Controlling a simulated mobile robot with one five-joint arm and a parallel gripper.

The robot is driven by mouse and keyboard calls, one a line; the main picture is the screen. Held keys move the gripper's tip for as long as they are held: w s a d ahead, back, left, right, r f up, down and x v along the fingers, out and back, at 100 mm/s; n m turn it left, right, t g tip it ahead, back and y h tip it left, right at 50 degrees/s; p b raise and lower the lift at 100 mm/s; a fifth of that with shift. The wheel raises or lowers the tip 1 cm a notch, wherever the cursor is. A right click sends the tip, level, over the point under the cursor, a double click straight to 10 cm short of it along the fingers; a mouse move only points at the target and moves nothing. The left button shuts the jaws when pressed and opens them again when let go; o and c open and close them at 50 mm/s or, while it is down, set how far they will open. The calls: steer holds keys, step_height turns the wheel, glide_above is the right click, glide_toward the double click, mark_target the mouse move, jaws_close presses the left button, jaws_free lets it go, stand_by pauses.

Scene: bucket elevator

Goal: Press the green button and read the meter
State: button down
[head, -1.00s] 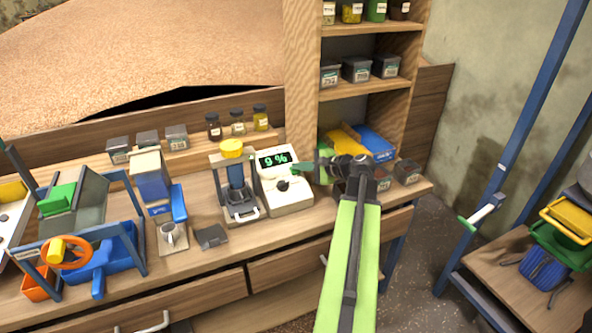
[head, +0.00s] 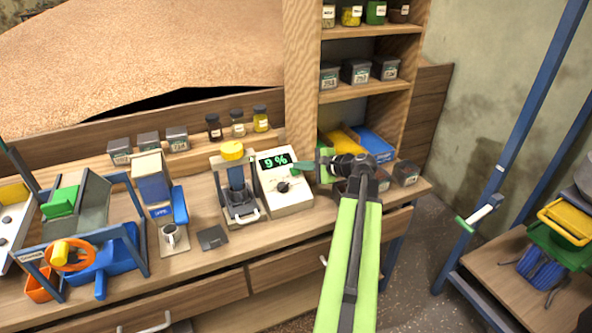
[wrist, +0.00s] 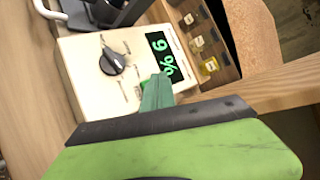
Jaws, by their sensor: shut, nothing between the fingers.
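The white meter (head: 290,198) stands on the wooden bench, with a dark knob (head: 283,187) on its face. Its display (head: 275,160) is lit and reads "9 %" in green; it also shows sideways in the wrist view (wrist: 167,55). My gripper (head: 305,166) is shut and empty, its green fingertips at the meter's right edge beside the display. In the wrist view the fingers (wrist: 156,92) cover part of the meter's face below the display.
A device with a yellow cap (head: 232,151) stands just left of the meter. A cup (head: 169,236) and a dark flat piece (head: 212,238) lie farther left. Shelves with jars (head: 357,71) rise behind my arm, with blue and yellow bins (head: 374,146) below.

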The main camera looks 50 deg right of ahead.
steer(key=r+p, duration=0.1)
steer(key=s+r+p, duration=0.1)
steer(key=r+p, duration=0.1)
steer(key=s+a+r+p, duration=0.1)
steer(key=shift+r, duration=0.25)
stand_by(0.8)
